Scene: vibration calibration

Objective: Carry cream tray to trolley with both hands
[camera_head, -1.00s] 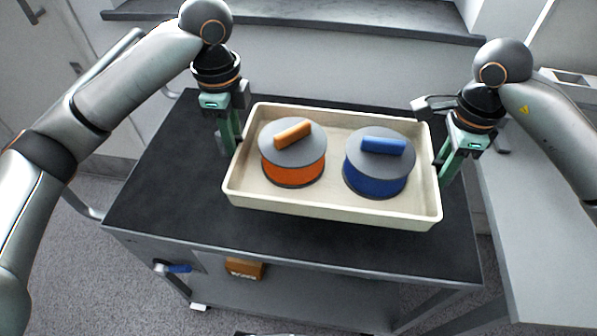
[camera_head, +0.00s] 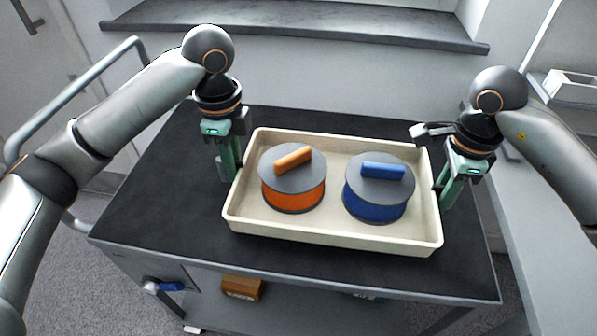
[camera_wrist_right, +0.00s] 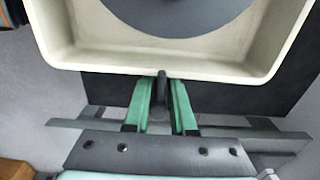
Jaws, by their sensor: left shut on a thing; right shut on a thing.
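The cream tray (camera_head: 330,238) is held level between my two grippers, over the black top of the trolley (camera_head: 150,215). Whether it touches the top is hard to tell. An orange pot with a grey lid (camera_head: 293,192) and a blue pot with a grey lid (camera_head: 375,205) stand upright in it. My left gripper (camera_head: 231,172) is shut on the tray's left side. My right gripper (camera_head: 442,195) is shut on its right side. In the right wrist view the right gripper's green fingers (camera_wrist_right: 161,100) close on a dark tab at the tray wall (camera_wrist_right: 220,65).
A light grey surface (camera_head: 545,185) lies to the right of the trolley. The trolley's lower shelf holds an orange-brown box (camera_head: 242,288). A blue-handled part (camera_head: 165,287) sits at its front left. A dark ledge (camera_head: 300,22) runs along the back wall. Black trolley top shows bare left of the tray.

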